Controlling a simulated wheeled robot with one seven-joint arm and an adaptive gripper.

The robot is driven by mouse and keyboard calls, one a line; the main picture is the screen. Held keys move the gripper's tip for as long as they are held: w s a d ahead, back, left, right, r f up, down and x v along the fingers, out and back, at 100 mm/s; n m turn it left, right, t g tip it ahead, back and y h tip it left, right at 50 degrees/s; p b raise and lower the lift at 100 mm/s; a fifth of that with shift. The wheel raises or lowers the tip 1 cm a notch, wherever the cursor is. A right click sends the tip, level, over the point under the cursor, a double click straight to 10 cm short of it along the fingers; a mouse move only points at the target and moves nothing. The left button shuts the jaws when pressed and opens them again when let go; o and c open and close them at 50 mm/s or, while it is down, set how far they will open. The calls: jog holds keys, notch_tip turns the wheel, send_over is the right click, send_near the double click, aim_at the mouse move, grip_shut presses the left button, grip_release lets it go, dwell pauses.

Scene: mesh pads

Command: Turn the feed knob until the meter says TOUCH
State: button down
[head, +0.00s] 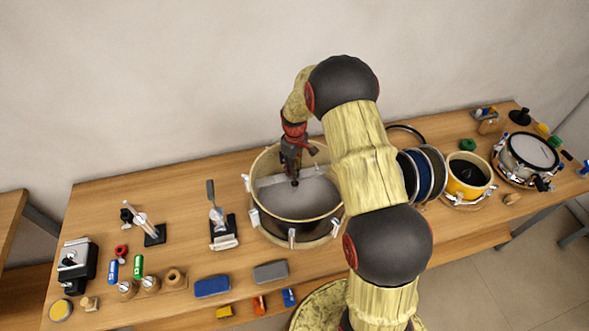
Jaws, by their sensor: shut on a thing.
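My gripper (293,172) points down over the large cream drum shell (288,226) at the middle of the bench, in the head view. It is shut on a small dark thing at the grey bar (270,181) that spans the shell. This is likely the feed knob, but the fingers mostly cover it and I cannot make out its shape or turn. Inside the shell a grey surface shows below the bar. I cannot pick out the meter for certain or read any word on one.
Left of the shell stand a black-based lever device (223,233), a smaller stand (153,235) and a black machine (75,262). Blue (212,286) and grey (270,271) blocks lie in front. Right are upright discs (433,170), a yellow drum (468,180) and a snare drum (528,152).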

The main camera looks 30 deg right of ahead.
jog(key=m, duration=0.6)
jog(key=shift+m+b, duration=0.3)
jog(key=shift+b, duration=0.05)
dwell(0.3)
jog(key=c, duration=1.5)
grip_release()
notch_tip(320, 180, up, 12)
